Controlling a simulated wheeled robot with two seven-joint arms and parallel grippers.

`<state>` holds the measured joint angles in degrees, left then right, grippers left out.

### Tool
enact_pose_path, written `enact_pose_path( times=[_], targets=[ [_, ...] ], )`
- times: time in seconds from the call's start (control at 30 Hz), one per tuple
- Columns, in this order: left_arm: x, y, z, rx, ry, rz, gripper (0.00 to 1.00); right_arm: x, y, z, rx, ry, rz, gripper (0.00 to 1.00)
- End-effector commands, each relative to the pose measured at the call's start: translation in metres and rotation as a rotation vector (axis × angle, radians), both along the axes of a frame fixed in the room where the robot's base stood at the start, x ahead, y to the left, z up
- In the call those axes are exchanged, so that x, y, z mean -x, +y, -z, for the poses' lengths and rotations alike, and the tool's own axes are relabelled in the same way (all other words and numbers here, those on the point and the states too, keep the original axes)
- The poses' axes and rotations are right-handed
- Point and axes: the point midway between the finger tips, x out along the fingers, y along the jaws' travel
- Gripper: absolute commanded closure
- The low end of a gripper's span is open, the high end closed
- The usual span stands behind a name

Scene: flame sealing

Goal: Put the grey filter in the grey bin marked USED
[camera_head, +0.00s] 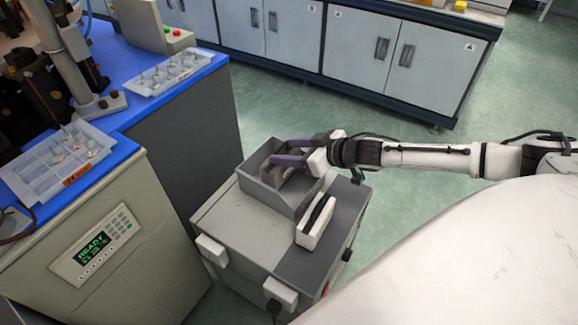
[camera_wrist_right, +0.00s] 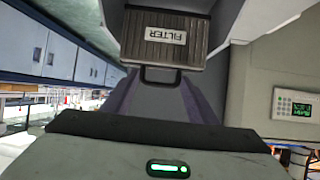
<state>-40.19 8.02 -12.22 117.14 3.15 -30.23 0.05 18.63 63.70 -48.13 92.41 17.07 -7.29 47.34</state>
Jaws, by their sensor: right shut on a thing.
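The grey filter (camera_wrist_right: 165,40), a dark ribbed block with a FILTER label and a loop handle, hangs from my right gripper (camera_wrist_right: 160,78), which is shut on that handle in the right wrist view. In the head view my right gripper (camera_head: 284,160) reaches down into the open grey bin (camera_head: 292,198). The filter (camera_head: 272,178) shows only in part there, inside the bin's walls. I cannot tell whether it touches the bin's floor. No USED marking is readable on the bin. My left gripper is not in view.
The bin stands on a grey cabinet (camera_head: 225,225), beside a white block with a dark top (camera_head: 316,223).

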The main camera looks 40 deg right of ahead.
Motion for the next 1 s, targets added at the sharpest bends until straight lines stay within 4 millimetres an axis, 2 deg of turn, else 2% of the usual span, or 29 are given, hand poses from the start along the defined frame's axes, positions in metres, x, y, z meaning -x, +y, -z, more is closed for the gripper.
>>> enact_pose_path(
  times=[0.17,0.4,0.73,0.77,0.87,1.0],
  targets=[
    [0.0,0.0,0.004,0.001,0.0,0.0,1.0,-0.001,0.0,0.011,-0.001,-0.003,-0.001,0.85],
    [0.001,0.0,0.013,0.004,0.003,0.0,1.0,-0.001,0.0,0.043,-0.002,-0.003,0.0,0.85],
    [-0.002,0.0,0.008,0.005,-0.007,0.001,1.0,-0.001,0.0,0.045,0.0,-0.003,0.0,0.85],
    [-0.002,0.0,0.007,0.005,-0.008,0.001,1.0,0.0,0.0,0.046,0.0,-0.001,0.001,0.45],
    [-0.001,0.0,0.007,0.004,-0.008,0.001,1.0,0.0,0.0,0.045,0.001,-0.001,0.0,0.29],
    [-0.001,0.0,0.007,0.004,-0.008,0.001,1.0,0.0,0.0,0.045,0.001,-0.001,0.0,0.28]
  ],
)
